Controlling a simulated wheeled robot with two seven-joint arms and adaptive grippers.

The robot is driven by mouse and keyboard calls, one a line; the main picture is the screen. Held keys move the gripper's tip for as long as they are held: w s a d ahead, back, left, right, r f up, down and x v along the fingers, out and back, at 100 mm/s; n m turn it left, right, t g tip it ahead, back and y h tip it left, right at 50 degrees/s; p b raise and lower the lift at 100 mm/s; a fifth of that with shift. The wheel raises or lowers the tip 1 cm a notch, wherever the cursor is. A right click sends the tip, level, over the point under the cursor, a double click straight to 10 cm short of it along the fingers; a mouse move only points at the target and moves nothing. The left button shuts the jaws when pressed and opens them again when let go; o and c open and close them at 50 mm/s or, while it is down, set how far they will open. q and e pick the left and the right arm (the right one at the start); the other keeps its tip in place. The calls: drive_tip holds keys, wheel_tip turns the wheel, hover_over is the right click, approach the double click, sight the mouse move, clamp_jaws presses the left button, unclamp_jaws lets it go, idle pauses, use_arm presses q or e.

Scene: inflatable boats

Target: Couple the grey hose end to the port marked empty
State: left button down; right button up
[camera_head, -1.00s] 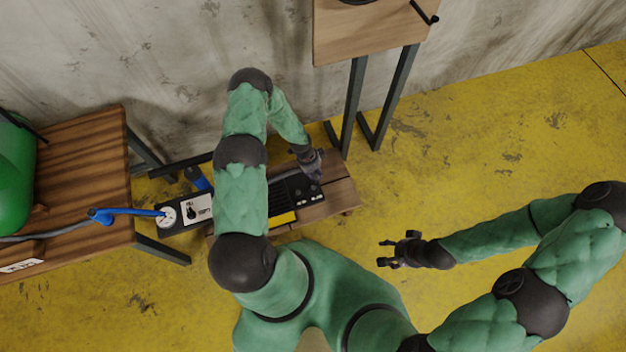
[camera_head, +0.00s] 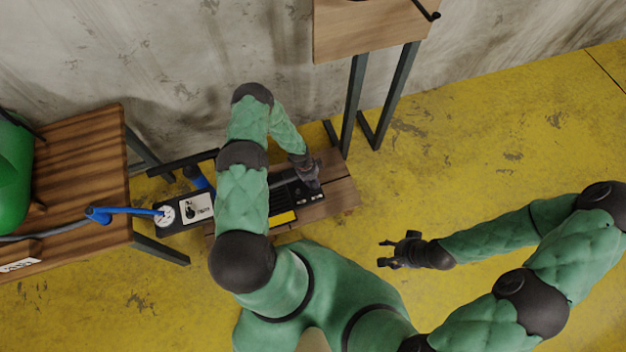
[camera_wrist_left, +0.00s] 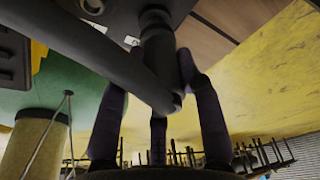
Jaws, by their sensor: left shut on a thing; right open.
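My left gripper (camera_head: 310,177) is over the right end of a long black pump unit (camera_head: 283,192) in the head view. In the left wrist view its fingers (camera_wrist_left: 158,80) are closed around a dark grey hose end (camera_wrist_left: 158,48), which stands upright against the dark underside-looking face of the unit. The grey hose (camera_wrist_left: 85,40) runs across from the upper left. Whether the end is seated in a port cannot be told. Small white labels (camera_head: 319,197) show beside the gripper, too small to read. My right gripper (camera_head: 400,252) is open and empty above the yellow floor.
The unit lies on a low wooden bench (camera_head: 340,195); a gauge (camera_head: 165,215) with a blue hose (camera_head: 130,210) is at its left end. A wooden table (camera_head: 85,180) with a green object (camera_head: 12,180) stands left. A taller wooden stand (camera_head: 365,30) is behind. The floor to the right is clear.

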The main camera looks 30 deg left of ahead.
idle(0.3)
use_arm(q)
drive_tip(key=shift+p, duration=0.8)
drive_tip(key=shift+b+x, duration=0.6)
drive_tip(key=shift+x, duration=0.35)
idle(1.1)
drive_tip(key=shift+a, duration=0.2)
drive_tip(key=c, duration=0.8)
unclamp_jaws()
drive_tip(key=shift+o, duration=0.2)
